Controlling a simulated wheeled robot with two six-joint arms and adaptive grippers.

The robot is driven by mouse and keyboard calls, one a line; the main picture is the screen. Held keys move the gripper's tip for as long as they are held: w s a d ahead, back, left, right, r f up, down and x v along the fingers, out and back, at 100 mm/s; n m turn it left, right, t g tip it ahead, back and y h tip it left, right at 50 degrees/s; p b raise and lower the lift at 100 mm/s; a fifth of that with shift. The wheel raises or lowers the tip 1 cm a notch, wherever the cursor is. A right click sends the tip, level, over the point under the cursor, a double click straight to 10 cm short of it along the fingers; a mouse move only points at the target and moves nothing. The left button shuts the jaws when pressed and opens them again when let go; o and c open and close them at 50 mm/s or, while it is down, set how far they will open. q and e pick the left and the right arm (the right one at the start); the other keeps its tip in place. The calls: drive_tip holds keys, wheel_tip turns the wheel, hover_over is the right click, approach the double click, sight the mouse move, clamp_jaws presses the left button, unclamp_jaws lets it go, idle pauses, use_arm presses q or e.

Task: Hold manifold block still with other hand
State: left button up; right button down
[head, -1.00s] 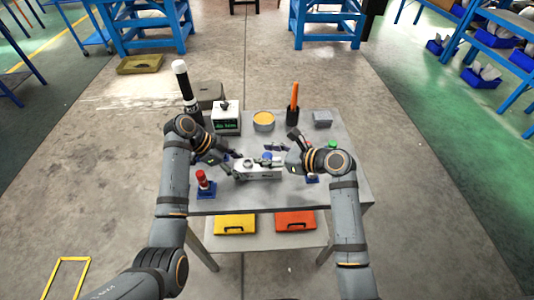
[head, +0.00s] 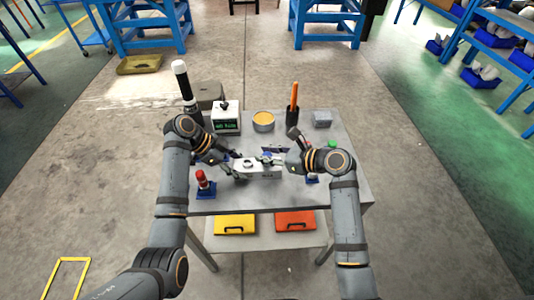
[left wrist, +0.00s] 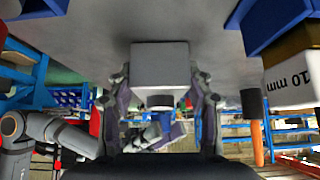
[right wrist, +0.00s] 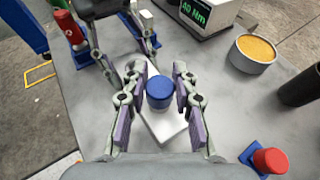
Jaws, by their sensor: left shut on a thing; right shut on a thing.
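The manifold block (head: 258,171) is a pale grey block lying on the grey table. My left gripper (head: 238,167) is shut on its left end. In the left wrist view the block's end face (left wrist: 160,68) fills the space between the two fingers. My right gripper (head: 271,160) is above the block's right part, shut on a blue cap (right wrist: 159,92) that stands on top of the block. The right wrist view shows one finger on each side of the cap and the block's pale top (right wrist: 166,126) below it. The fingers hide part of the block.
A red-capped piece on a blue stand (head: 205,184) is at the table's left. A torque display box (head: 226,118), a bowl with orange contents (head: 263,121) and a dark holder with an orange handle (head: 293,108) stand behind. The front middle of the table (head: 260,198) is clear.

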drive_tip(key=n+g+y, duration=0.1)
drive_tip(key=n+g, duration=0.1)
drive_tip(key=shift+w+r+g, duration=0.1)
drive_tip(key=shift+r+g, duration=0.05)
drive_tip(key=shift+g, duration=0.15)
use_arm(q)
drive_tip(key=shift+w, duration=0.1)
use_arm(e)
drive_tip(key=n+g+y, duration=0.1)
drive_tip(key=n+g, duration=0.1)
drive_tip(key=shift+n+g, duration=0.3)
drive_tip(key=shift+n, duration=0.1)
drive_tip(key=shift+g, duration=0.3)
drive_tip(key=shift+n, duration=0.3)
drive_tip(key=n+g, duration=0.1)
drive_tip(key=g, duration=0.1)
drive_tip(key=shift+n+g, duration=0.3)
drive_tip(key=shift+n, duration=0.1)
drive_tip(key=shift+n+g, duration=0.7)
drive_tip(key=shift+g, duration=0.1)
drive_tip(key=shift+n, duration=0.3)
drive_tip(key=shift+r, duration=1.9)
